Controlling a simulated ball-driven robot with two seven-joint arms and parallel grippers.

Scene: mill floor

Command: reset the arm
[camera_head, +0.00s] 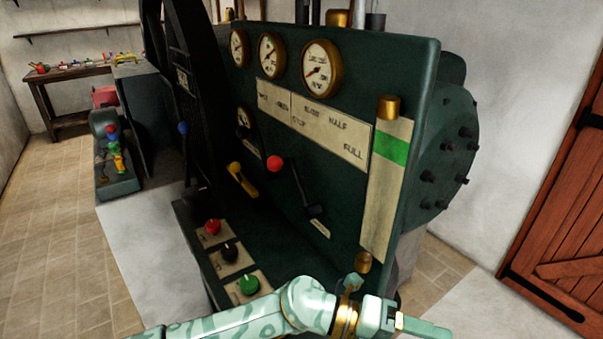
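One pale green, patterned arm of mine comes in from the lower left and reaches right along the bottom edge. Its elbow-like bend and brass joint lie in front of the panel's lower edge. I take it as my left arm, and its gripper (408,322) is at the bottom, right of centre, with nothing visible in it. The gripper is small and partly at the frame edge, so its opening is unclear. My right gripper is not seen. A lever with a red knob (275,163) stands out from the dark green control panel (290,215), apart from my arm.
The panel carries several gauges (320,68), a yellow lever (242,180), and red (212,227), black (230,252) and green (249,284) knobs. A sight glass (388,190) is at its right. A wooden door (565,220) stands far right. Floor (60,240) at left is open.

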